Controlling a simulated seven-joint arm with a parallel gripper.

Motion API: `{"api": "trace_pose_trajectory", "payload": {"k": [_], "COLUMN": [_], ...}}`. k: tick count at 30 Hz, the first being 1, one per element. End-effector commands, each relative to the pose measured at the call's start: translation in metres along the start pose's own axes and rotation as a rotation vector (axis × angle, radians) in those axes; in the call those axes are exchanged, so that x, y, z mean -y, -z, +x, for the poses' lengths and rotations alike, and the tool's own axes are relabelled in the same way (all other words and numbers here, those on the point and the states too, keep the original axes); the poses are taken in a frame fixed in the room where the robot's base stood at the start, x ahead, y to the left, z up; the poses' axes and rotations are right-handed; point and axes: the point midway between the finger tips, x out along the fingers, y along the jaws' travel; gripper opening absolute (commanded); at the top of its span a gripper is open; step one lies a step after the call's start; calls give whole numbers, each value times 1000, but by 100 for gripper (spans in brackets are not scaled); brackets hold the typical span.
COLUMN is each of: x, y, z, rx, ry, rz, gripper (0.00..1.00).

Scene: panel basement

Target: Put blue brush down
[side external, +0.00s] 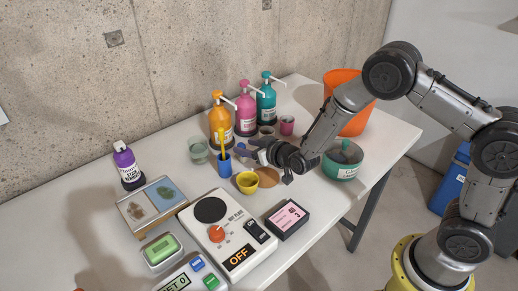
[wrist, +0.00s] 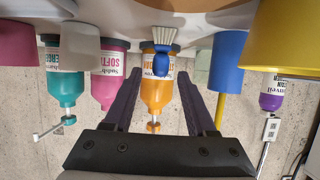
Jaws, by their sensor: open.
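The blue brush (wrist: 161,66) shows in the wrist view ahead of my gripper (wrist: 160,80), between the lines of its two fingers. Its pale bristles (wrist: 166,38) are toward the white table surface, which is at the top of that view. The fingers are spread, with clear space on both sides of the brush, and none visibly touches it. In the side view my gripper (side external: 262,153) is low over the table, pointing left, beside the yellow cup (side external: 246,183). A small bluish shape just past the fingers may be the brush; the gripper partly hides this area.
Orange (side external: 221,130), pink (side external: 246,115) and teal (side external: 266,105) pump bottles stand behind. A blue cup with a yellow stick (side external: 224,167) is at the left. A green bowl (side external: 343,160) and orange bucket (side external: 348,117) stand right. A hot plate (side external: 220,240) is in front.

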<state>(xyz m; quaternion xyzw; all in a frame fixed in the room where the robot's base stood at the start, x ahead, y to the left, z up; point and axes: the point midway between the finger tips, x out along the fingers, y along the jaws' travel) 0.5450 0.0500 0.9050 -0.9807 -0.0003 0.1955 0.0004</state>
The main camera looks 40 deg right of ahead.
Motion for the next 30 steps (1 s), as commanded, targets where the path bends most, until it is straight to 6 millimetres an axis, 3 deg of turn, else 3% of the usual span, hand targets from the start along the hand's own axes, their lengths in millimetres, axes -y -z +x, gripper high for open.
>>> {"api": "trace_pose_trajectory", "payload": {"k": [3,9,20,26,30], "x": [0,0,0,-2,-7], "y": [1,1,2,36,68], "z": [-22,-48,-60,-82,-130], "rx": [-1,-2,1,68,178], "ry": [1,0,1,21,46], "rz": [0,0,1,18,29], "gripper": [57,57,57,57,57]}}
